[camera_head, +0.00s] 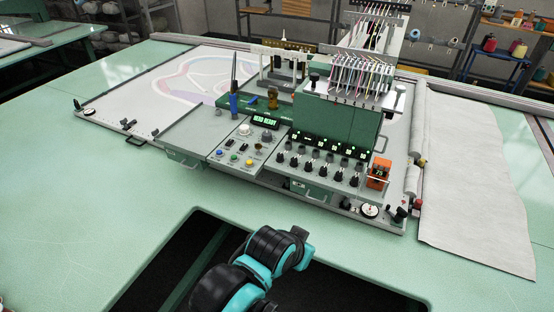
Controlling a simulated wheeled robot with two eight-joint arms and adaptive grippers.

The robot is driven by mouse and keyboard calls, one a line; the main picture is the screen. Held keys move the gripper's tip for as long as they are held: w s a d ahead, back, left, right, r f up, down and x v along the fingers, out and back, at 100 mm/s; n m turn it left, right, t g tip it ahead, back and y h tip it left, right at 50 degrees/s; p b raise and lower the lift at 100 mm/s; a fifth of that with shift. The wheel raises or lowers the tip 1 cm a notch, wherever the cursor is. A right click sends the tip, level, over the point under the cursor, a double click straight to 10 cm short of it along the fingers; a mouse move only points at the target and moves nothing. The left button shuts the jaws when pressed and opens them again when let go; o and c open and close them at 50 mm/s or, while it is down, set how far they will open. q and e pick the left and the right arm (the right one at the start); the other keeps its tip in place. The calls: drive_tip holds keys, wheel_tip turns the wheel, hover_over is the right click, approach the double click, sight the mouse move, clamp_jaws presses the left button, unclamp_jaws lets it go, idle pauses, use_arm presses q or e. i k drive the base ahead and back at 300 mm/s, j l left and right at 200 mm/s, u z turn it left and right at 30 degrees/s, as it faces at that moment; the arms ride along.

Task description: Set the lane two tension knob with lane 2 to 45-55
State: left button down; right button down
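A row of black tension knobs (308,168) sits on the grey panel in front of the green tufting head (335,122). A second row of smaller dark knobs is just behind them. Small green displays (320,145) run along the head's lower front edge, above the knobs. Their numbers and the lane labels are too small to read, so I cannot tell for certain which knob is lane two. One of my arms, teal and black, rises from the bottom middle, well in front of the knobs and apart from them. Neither gripper's fingers show.
An orange device (378,173) with a lit display stands right of the knobs. A control box (246,146) with coloured buttons and a green "HEAD READY" display is at left. The green table (100,225) has a dark cutout in front. Grey cloth (470,180) covers the right side.

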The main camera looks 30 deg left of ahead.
sight(293, 164)
drive_tip(key=u, duration=1.05)
